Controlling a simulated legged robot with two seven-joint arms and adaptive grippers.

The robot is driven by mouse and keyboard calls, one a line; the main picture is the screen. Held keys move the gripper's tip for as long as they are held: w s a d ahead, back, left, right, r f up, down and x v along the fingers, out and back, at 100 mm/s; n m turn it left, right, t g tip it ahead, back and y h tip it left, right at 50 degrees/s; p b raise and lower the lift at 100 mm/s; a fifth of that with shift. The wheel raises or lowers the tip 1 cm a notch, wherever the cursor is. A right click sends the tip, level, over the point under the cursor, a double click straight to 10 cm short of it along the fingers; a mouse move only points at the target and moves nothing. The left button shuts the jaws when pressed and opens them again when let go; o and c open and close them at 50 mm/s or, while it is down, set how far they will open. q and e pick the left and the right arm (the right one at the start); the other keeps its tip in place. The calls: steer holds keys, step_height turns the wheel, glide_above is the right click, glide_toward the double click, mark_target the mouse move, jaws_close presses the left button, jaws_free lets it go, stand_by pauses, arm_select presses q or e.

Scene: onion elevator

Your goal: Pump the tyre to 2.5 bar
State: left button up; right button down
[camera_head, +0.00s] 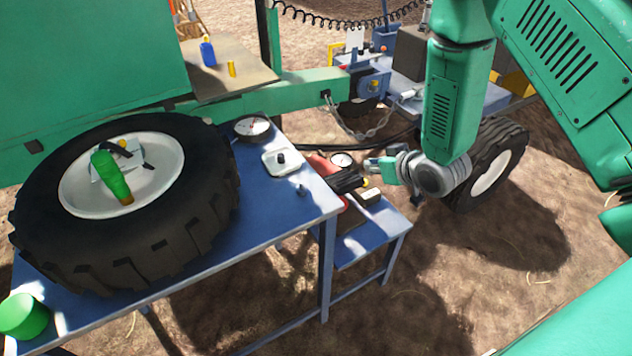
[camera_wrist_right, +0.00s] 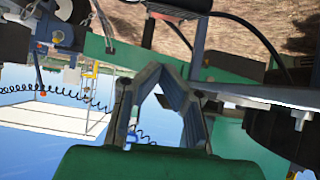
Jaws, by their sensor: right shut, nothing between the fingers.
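A large black tyre (camera_head: 215,200) with a white rim (camera_head: 75,190) lies flat on a blue table (camera_head: 225,275). A green object (camera_head: 112,175) with a yellow tip lies on the rim. A red device (camera_head: 322,165) with a round white-faced gauge (camera_head: 341,160) and a black part stands on a lower blue stand (camera_head: 365,240), just past the table's right end. My right gripper (camera_head: 372,165) is just right of the gauge, shut and empty. Its converging fingers also show in the right wrist view (camera_wrist_right: 160,75). I cannot tell whether it touches the device. My left gripper is out of view.
A round dial (camera_head: 252,127) and a white tray (camera_head: 283,161) with a black knob sit at the table's back right. A green cup (camera_head: 22,316) stands at front left. Blue (camera_head: 208,53) and yellow (camera_head: 232,68) bottles stand on a ledge. A wheeled blue unit (camera_head: 485,100) is behind my right arm.

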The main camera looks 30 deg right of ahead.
steer(key=b, duration=0.4)
glide_above(348, 178)
steer(key=w, duration=0.1)
step_height(348, 178, down, 6)
steer(key=shift+w+r, duration=0.1)
steer(key=shift+r, duration=0.1)
steer(key=shift+s+a+f, duration=0.1)
steer(key=shift+s+f, duration=0.05)
steer(key=shift+f, duration=0.4)
steer(key=shift+s+a+f, duration=0.1)
steer(key=shift+s+f, duration=0.05)
steer(key=shift+f, duration=0.35)
steer(key=shift+s+f+b, duration=0.25)
steer(key=shift+f+b, duration=0.25)
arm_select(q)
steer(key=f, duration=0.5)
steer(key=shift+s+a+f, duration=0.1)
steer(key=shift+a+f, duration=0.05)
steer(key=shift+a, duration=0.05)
arm_select(e)
steer(key=shift+f, duration=0.1)
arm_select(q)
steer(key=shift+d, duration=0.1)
arm_select(e)
steer(key=shift+s+d+f, duration=0.1)
steer(key=shift+d, duration=0.05)
